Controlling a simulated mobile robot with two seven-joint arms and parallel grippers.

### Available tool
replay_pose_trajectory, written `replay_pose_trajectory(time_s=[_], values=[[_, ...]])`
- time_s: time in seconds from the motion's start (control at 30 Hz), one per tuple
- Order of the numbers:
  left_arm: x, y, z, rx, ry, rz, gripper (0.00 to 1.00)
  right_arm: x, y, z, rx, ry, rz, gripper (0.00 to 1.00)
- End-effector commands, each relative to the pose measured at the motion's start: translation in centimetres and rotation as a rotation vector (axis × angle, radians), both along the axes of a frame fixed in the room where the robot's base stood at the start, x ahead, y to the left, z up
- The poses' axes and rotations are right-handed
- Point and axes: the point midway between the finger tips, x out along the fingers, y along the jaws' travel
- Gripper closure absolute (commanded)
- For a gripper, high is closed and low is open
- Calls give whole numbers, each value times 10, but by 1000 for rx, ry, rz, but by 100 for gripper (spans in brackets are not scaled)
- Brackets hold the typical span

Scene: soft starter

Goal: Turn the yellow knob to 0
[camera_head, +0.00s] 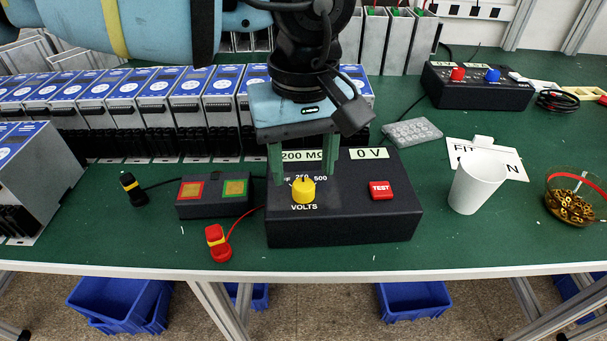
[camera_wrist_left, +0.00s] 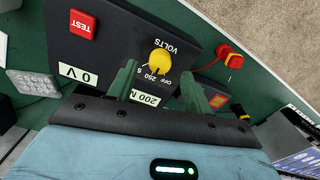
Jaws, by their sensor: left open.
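The yellow knob (camera_head: 303,190) is on the sloped top of a black tester box (camera_head: 345,225), above the label "VOLTS", with "250" and "500" marks around it. In the left wrist view the knob (camera_wrist_left: 160,62) shows a dark pointer line on it; I cannot tell its exact setting. My left gripper (camera_head: 303,167) points down just behind and above the knob, with its two green fingers apart. In the left wrist view the gripper (camera_wrist_left: 160,88) is open and empty, with the knob ahead of the fingertips. The right gripper is not in view.
A red TEST button (camera_head: 380,190) is right of the knob. A small box with red and green pads (camera_head: 215,195), a red probe (camera_head: 217,242) and a black probe (camera_head: 132,188) lie left. A white cup (camera_head: 477,183) and a glass bowl (camera_head: 577,200) stand right.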

Motion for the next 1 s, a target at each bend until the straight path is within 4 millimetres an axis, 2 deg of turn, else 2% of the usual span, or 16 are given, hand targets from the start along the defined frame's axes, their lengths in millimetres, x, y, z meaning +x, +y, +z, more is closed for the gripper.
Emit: replay_pose_trajectory(time_s=[0.2, 0.57, 0.9, 1.0], values=[[0, 0, -24, 0, 0, 1, 50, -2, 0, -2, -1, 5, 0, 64], [0, 0, -29, -2, -1, 0, 50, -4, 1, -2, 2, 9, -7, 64], [0, 0, -29, -2, -1, 0, 93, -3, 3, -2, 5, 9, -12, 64], [0, 0, -29, -2, -1, 2, 94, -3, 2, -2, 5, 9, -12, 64]])
